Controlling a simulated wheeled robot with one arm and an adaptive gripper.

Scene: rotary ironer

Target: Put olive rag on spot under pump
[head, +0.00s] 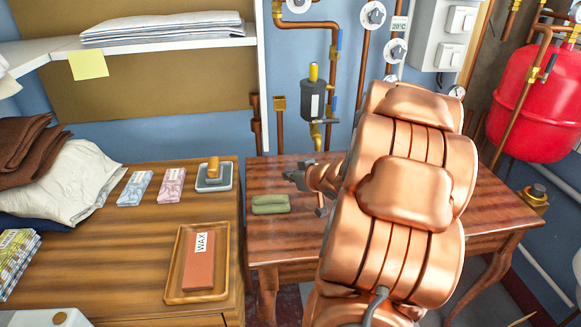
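The olive rag (271,204) is a small folded bundle lying near the left edge of the reddish wooden table (285,238). My gripper (298,178) is above this table, a little right of and behind the rag, apparently not touching it. Only small dark parts of the gripper show; my copper arm hides the rest, so I cannot tell if it is open or shut. A dark cylinder with a yellow top (313,98) hangs on the pipes at the wall behind the table; it may be the pump. No marked spot is distinguishable below it.
The left table (150,235) holds a wax block (201,262) in a wooden tray (177,292), two small packets, a handled block (213,176) and piled cloths (62,182). A red tank (540,95) and copper pipes are at right. My arm covers much of the right table.

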